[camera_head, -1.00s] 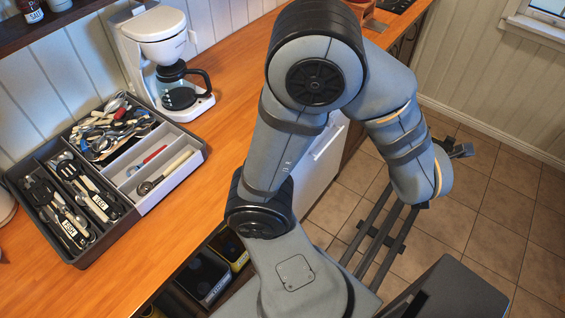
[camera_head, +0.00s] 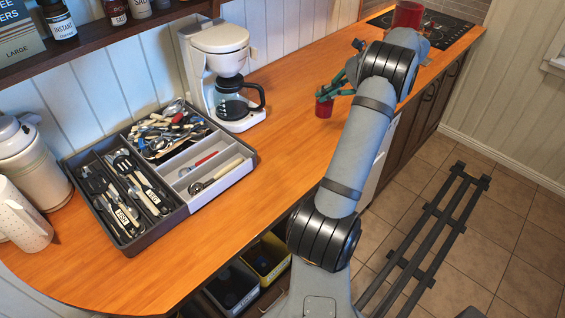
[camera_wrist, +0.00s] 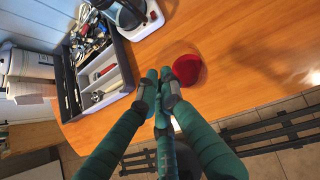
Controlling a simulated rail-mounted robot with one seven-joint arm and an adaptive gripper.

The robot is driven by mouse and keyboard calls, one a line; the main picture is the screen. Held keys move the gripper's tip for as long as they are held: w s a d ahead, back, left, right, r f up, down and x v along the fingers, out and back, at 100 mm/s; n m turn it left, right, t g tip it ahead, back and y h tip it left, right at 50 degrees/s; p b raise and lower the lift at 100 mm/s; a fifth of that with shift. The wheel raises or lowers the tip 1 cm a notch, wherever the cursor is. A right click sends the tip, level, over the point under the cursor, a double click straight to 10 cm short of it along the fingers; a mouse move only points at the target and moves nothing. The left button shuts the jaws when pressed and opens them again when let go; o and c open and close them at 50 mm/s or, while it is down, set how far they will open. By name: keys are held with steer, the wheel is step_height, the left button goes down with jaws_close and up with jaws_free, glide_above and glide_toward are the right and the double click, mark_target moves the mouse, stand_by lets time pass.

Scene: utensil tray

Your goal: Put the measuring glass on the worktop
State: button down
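A red, see-through-rimmed glass (camera_head: 324,108), which I take to be the measuring glass, stands on the wooden worktop (camera_head: 285,115) near its front edge. In the wrist view the red glass (camera_wrist: 187,68) is just beyond and right of my fingertips, on bare wood. My gripper (camera_head: 322,91) has green fingers, close above the glass in the head view. In the wrist view my gripper (camera_wrist: 159,75) has its fingertips drawn together, with nothing seen between them. I cannot tell whether a finger touches the glass.
A grey cutlery tray (camera_head: 166,215) and a white coffee maker (camera_head: 219,45) stand to the left. A red pot (camera_head: 408,15) is by the black hob (camera_head: 445,32) at the back. Worktop between coffee maker and glass is clear. A shelf (camera_head: 110,35) hangs upper left.

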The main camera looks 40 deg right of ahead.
steer(key=w+a+f+n+y, duration=0.1)
steer(key=w+a+n+y, duration=0.1)
steer(key=w+a, duration=0.25)
steer(key=s+a+f+p, duration=0.1)
steer(key=s+a+f, duration=0.2)
steer(key=a+f, duration=0.7)
steer(key=shift+a+f+g, duration=0.35)
steer(key=shift+a+g, duration=0.05)
steer(key=shift+a, duration=0.1)
steer(key=shift+s, duration=0.1)
steer(key=shift+f, duration=0.25)
steer(key=c, duration=1.9)
jaws_free()
steer(key=shift+r, duration=0.1)
steer(key=shift+c, duration=0.2)
